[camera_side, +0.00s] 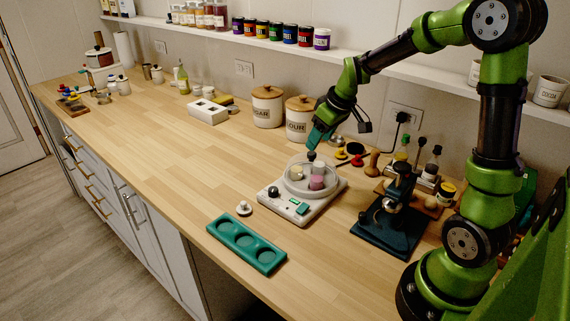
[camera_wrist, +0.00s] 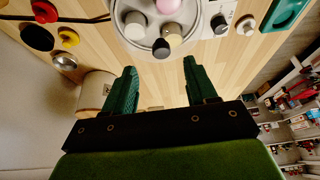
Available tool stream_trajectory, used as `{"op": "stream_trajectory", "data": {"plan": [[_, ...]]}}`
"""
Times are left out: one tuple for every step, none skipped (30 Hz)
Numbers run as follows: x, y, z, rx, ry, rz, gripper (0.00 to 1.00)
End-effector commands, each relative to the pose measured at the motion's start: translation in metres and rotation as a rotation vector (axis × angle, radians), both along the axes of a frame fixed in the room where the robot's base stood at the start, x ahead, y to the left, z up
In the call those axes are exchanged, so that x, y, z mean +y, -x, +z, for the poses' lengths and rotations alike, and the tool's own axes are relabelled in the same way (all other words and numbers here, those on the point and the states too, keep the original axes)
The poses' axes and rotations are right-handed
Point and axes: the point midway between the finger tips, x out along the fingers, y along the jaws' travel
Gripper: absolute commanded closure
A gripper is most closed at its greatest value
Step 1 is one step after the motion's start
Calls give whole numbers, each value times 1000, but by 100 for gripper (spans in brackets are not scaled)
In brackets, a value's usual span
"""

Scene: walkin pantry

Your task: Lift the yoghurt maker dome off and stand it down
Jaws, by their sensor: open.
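The yoghurt maker (camera_side: 290,212) is a white base with a dark knob and a green panel on the counter. A clear dome (camera_side: 293,175) appears to sit over its round bowl, with pale and pink jars visible inside. The dome's dark knob (camera_side: 311,156) is at its top, and it also shows in the wrist view (camera_wrist: 161,48). My gripper (camera_side: 314,146) is just above the knob. In the wrist view its two green fingers (camera_wrist: 160,65) are apart and empty, with the knob just beyond the gap between their tips.
A teal tray (camera_side: 234,230) with three round recesses and a small white knobbed piece (camera_side: 244,208) lie in front. A dark stand (camera_side: 391,220) is close on the right. Canisters (camera_side: 267,107) stand behind.

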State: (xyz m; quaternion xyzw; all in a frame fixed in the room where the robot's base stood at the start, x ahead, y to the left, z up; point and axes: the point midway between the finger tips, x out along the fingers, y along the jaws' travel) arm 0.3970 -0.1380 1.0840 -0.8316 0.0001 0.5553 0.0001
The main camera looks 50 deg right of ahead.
Motion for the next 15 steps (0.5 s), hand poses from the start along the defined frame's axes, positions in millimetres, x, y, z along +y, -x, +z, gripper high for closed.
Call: {"op": "stream_trajectory", "data": {"plan": [[1,-1,-5,3,-2,1,43],[1,-2,-9,3,-1,0,43],[2,-4,-15,5,-2,1,43],[2,-5,-20,5,-2,1,43],[3,-7,-24,5,-2,0,43],[3,-9,-30,5,-2,1,43],[3,-11,-34,5,-2,1,43],[3,-12,-38,4,-1,0,43],[3,-14,-41,4,-2,1,43],[3,-15,-44,2,-1,0,43],[3,-16,-45,2,0,1,43],[3,-17,-47,2,-1,1,43],[3,-17,-48,2,-1,0,43],[3,-17,-48,1,0,0,43],[3,-17,-48,1,0,0,43]]}}
